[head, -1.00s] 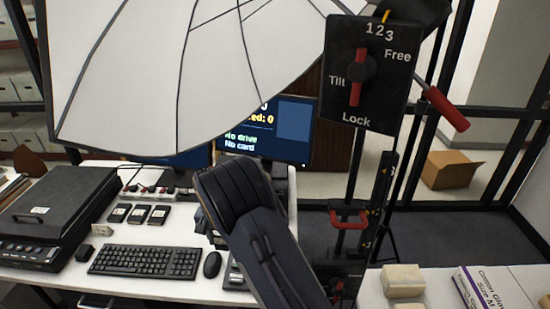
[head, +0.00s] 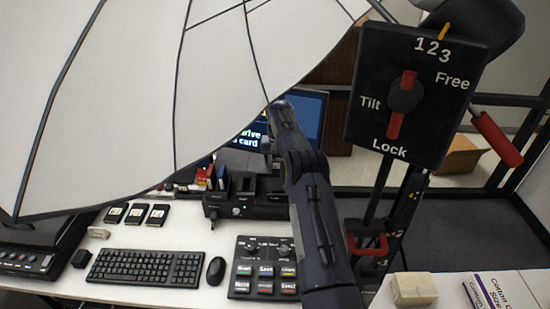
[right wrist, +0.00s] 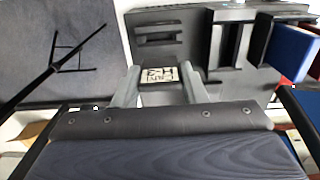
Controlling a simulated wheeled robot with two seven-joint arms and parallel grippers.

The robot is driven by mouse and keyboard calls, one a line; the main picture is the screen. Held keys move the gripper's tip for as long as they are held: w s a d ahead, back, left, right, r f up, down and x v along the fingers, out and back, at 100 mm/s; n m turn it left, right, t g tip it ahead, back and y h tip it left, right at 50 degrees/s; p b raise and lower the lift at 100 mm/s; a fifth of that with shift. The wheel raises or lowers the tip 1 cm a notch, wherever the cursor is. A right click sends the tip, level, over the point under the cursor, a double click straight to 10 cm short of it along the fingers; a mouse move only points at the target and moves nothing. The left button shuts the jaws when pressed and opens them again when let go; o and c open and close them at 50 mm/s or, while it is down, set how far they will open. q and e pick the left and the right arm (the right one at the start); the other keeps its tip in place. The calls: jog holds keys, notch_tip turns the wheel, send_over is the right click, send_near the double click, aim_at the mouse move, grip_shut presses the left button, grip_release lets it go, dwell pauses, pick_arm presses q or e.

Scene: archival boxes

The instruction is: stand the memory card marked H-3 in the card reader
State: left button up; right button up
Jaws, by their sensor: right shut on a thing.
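My right gripper (right wrist: 160,88) is shut on a dark memory card (right wrist: 158,67) in the right wrist view. Its white label is upside down there and appears to read H-3. The card reader, a black box (head: 262,212) with a lit front button, stands behind the control pad in the head view. It also shows in the right wrist view (right wrist: 178,22), beyond the fingertips. In the head view my right wrist and gripper are above the reader and hide part of it, and the held card is not clear. I cannot tell whether the card touches the reader. My left gripper is out of view.
Red and blue cards (head: 205,177) stand at the reader's left side. A white umbrella (head: 130,100) hangs over the desk and covers part of the monitor (head: 307,115). A lever panel (head: 415,95) stands right of my arm. Three dark cards (head: 136,213) lie behind the keyboard (head: 145,267).

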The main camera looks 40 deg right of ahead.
jog(key=shift+d, duration=0.1)
jog(key=shift+s+f, duration=0.15)
jog(key=shift+s, duration=0.05)
notch_tip(320, 180, down, 2)
jog(key=shift+w, duration=0.1)
jog(key=shift+f, duration=1.15)
jog(key=shift+f+b, duration=1.25)
jog(key=shift+f, duration=0.6)
jog(key=shift+f+b, duration=0.7)
jog(key=shift+f, duration=0.35)
jog(key=o, duration=1)
jog(key=shift+r, duration=0.1)
